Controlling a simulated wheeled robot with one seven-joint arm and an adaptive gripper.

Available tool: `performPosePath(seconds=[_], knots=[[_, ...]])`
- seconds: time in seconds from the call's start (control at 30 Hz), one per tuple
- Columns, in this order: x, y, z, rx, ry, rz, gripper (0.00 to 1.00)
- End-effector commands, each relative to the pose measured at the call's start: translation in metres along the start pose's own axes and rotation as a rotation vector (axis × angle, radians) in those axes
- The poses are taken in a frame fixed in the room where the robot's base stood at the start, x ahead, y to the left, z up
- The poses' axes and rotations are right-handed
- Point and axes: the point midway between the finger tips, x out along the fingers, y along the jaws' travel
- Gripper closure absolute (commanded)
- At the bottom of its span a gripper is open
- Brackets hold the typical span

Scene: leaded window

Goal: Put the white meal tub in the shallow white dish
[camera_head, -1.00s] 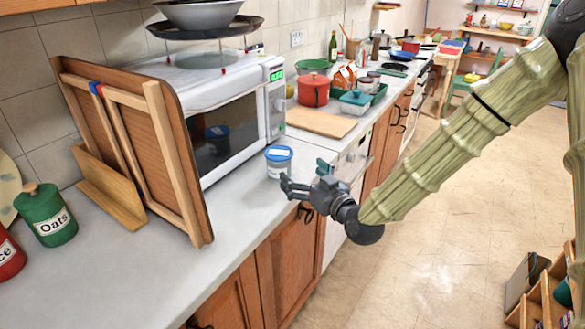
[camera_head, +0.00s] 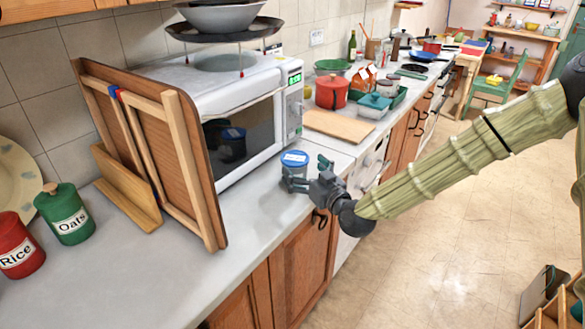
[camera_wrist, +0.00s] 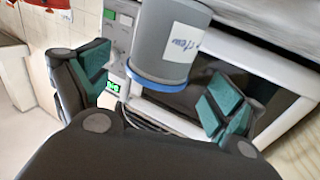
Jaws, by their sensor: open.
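A small pale tub with a blue lid (camera_head: 294,159) stands upright on the worktop in front of the microwave. It looks like the meal tub. In the wrist view the tub (camera_wrist: 172,40) appears upside down, with a handwritten white label I cannot read for certain. My gripper (camera_head: 306,174) is open beside the tub, on its near right side, and partly hides its lower body. In the wrist view the teal finger pads of my gripper (camera_wrist: 158,92) are spread wide to either side of the tub, with no clear contact. I cannot make out a shallow white dish.
The microwave (camera_head: 245,130) stands close behind the tub. A propped wooden folding board (camera_head: 160,150) is to the left. Green Oats (camera_head: 66,214) and red Rice (camera_head: 18,246) canisters stand at far left. A chopping board (camera_head: 338,126) and red pot (camera_head: 331,91) lie beyond. The front worktop is clear.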

Motion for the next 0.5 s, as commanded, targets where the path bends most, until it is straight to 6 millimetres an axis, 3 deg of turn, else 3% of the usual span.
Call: performPosePath(seconds=[0.3,0.5], knots=[[0.038,0.0,-0.004,0.0,0.0,-0.002,0.06],[0.05,0.001,-0.004,0.0,0.002,-0.001,0.06]])
